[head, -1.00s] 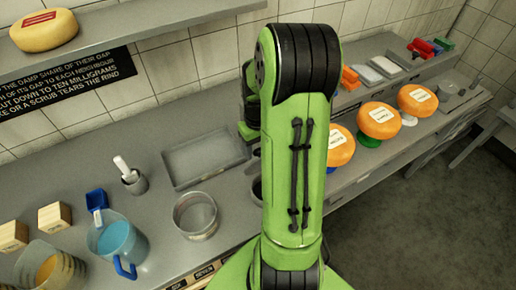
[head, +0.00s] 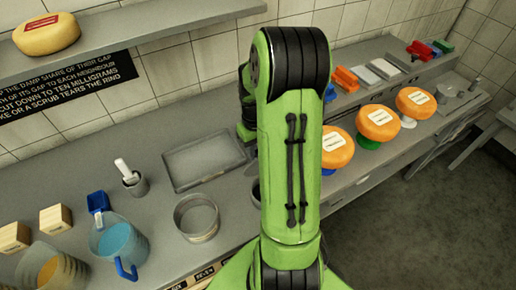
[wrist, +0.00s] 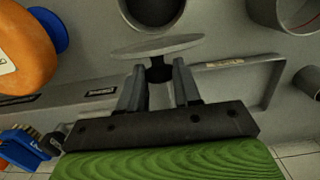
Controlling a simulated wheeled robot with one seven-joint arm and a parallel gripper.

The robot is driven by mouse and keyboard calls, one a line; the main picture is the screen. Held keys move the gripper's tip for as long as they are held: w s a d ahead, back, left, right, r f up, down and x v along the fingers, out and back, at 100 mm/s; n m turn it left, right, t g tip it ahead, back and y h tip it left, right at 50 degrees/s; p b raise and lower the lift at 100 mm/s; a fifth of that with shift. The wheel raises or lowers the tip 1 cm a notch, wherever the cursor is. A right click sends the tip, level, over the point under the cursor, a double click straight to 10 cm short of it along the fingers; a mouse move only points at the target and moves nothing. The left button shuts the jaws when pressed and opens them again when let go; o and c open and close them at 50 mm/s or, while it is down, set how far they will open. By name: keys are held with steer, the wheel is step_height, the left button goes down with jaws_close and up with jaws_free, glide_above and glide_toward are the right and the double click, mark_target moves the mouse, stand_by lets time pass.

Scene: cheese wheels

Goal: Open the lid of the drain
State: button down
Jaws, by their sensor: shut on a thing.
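In the wrist view, my gripper (wrist: 158,82) is shut on the dark knob (wrist: 158,70) of a thin round grey lid (wrist: 158,47). The lid is seen nearly edge-on, beyond my fingertips. Past it is a round grey vessel with a dark open mouth, which looks like the drain (wrist: 152,22). The lid appears off this mouth, but the gap between them is hard to judge. In the head view, my arm hides my gripper, the lid and most of the drain.
A shallow grey tray (head: 172,175) lies on the counter, with a round metal pan (head: 196,236) in front of it. Orange cheese wheels (head: 336,148) on stands are right of my arm. A blue-handled jug (head: 118,245) and wooden blocks (head: 55,219) are at the left.

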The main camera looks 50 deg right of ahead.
steer(key=shift+w+d+f+g, duration=0.1)
steer(key=shift+w+d+g, duration=0.05)
steer(key=shift+w, duration=0.35)
steer(key=shift+w+d+g, duration=0.1)
steer(key=shift+w+g, duration=0.05)
steer(key=shift+w, duration=0.3)
steer(key=c, duration=1.2)
jaws_free()
steer(key=o, duration=0.4)
steer(key=shift+w+f, duration=0.1)
steer(key=shift+w, duration=0.05)
steer(key=r, duration=0.5)
steer(key=w+r+p, duration=0.1)
steer(key=r, duration=0.4)
steer(key=r+p, duration=0.1)
steer(key=r, duration=0.4)
steer(key=shift+w+d+r, duration=0.2)
steer(key=shift+d+r, duration=0.05)
steer(key=shift+r, duration=0.15)
